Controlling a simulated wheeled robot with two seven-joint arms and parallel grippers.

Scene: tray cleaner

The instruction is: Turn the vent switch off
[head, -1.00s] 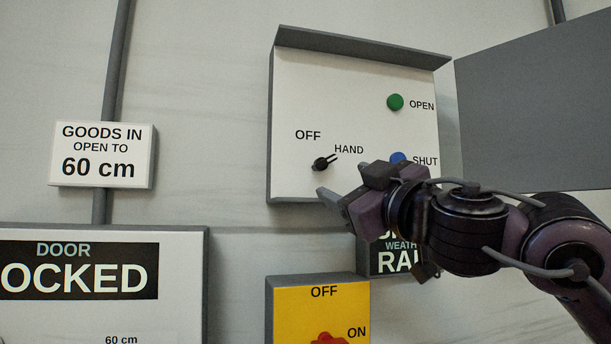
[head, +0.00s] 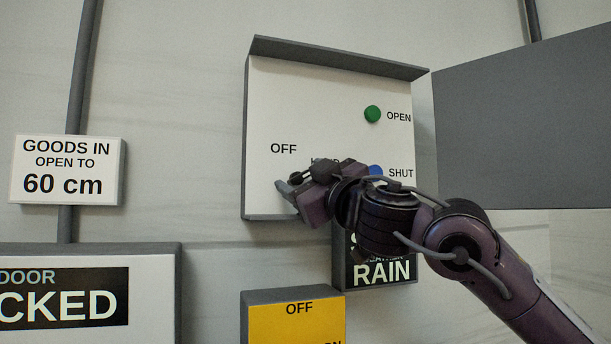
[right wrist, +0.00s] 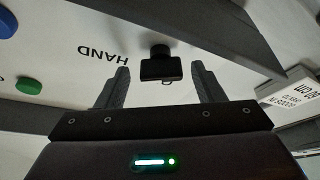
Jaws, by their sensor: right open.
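A black switch with OFF and HAND labels is on the white control panel (head: 310,100); no vent label is readable. In the head view my right gripper (head: 288,190) is at the switch and largely hides it and the HAND label. In the right wrist view the black switch knob (right wrist: 160,68) is between the two open fingers (right wrist: 160,88), with a gap on each side. HAND reads upside down beside it. I cannot tell if a finger touches the knob. My left gripper is not in view.
The panel has a green OPEN button (head: 372,114) and a blue SHUT button (head: 376,170), close to my right wrist. A grey door (head: 525,125) stands open at the right. Below are a RAIN sign (head: 382,272) and a yellow OFF box (head: 295,325).

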